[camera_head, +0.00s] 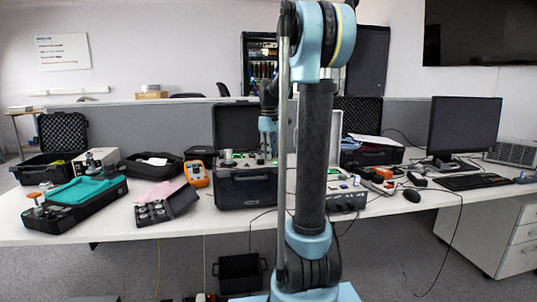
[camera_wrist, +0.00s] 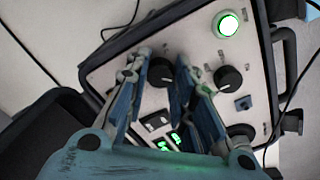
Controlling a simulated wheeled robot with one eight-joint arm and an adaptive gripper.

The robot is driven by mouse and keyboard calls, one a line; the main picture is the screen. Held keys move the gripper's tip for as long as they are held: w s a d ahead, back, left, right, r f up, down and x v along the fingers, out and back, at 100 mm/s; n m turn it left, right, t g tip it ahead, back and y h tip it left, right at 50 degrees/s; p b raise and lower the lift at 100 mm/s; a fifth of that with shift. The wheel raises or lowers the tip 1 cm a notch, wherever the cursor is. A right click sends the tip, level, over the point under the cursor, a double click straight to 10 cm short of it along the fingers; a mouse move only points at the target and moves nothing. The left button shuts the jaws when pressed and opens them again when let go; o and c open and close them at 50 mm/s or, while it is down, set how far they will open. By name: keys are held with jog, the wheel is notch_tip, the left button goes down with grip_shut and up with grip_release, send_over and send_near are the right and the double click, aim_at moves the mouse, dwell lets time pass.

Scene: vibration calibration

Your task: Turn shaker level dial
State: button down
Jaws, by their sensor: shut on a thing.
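In the wrist view, a light panel carries several black dials. My gripper (camera_wrist: 166,64) reaches over the panel with its two fingers on either side of one black dial (camera_wrist: 160,72), shut on it. The fingers hide part of this dial, and its label cannot be read. A second black dial (camera_wrist: 228,77) with a white mark sits just right of the fingers. In the head view, the black case (camera_head: 246,190) with the panel stands open on the desk, and my arm partly blocks it.
The panel has a green lit button (camera_wrist: 228,24) and green digital displays, partly covered by the fingers. On the desk are an orange meter (camera_head: 196,173), a teal cloth (camera_head: 90,190), a monitor (camera_head: 465,127) and a keyboard (camera_head: 472,182). Cables run near the case.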

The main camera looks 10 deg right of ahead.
jog(key=c, duration=1.3)
grip_release()
jog(key=shift+c, duration=0.2)
jog(key=shift+r, duration=0.1)
notch_tip(320, 180, up, 12)
jog(key=shift+f, duration=0.2)
jog(key=shift+a, duration=0.1)
